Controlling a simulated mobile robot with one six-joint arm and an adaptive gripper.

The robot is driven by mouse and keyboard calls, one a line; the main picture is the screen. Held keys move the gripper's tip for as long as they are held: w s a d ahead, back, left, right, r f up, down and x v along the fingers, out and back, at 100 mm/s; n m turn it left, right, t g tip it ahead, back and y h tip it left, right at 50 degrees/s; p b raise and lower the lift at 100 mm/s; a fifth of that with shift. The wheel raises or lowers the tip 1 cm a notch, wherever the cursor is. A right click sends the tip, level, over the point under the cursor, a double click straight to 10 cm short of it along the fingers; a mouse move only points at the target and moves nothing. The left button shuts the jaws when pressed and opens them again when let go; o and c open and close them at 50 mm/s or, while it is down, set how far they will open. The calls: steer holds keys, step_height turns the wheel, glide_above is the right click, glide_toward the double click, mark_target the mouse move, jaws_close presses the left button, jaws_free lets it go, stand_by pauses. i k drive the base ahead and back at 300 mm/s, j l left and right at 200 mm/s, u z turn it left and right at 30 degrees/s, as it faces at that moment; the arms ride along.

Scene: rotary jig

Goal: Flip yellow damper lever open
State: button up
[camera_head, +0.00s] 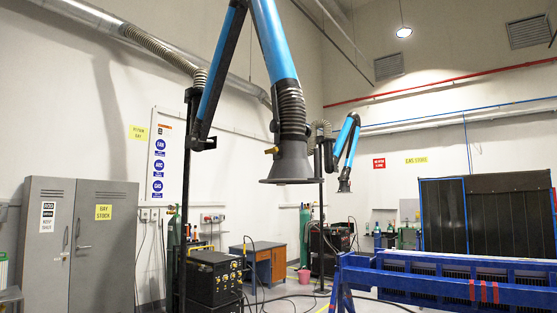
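A dark extraction hood (291,165) hangs open side down from a blue jointed duct arm (273,40) near the upper middle of the head camera view. A small yellow-brown lever (271,150) sticks out to the left from the hood's neck, just above the flared rim. It is too small to tell exactly how it is turned. My gripper is not in view, so its state and its distance from the lever do not show.
A second blue duct arm with a hood (345,180) hangs farther back. Grey lockers (75,240) stand at the left. A dark welding machine (213,275) stands below the near hood, and a blue jig frame (440,280) fills the lower right. The air around the near hood looks clear.

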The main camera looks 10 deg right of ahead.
mark_target(273, 151)
steer(key=i+j+z, duration=0.2)
steer(key=j+z, duration=0.2)
steer(key=i+j+z, duration=0.1)
steer(key=j+z, duration=0.75)
steer(key=j, duration=0.15)
steer(key=k+j+z, duration=0.2)
steer(key=j, duration=2.7)
steer(key=i+j, duration=0.05)
steer(key=i, duration=0.05)
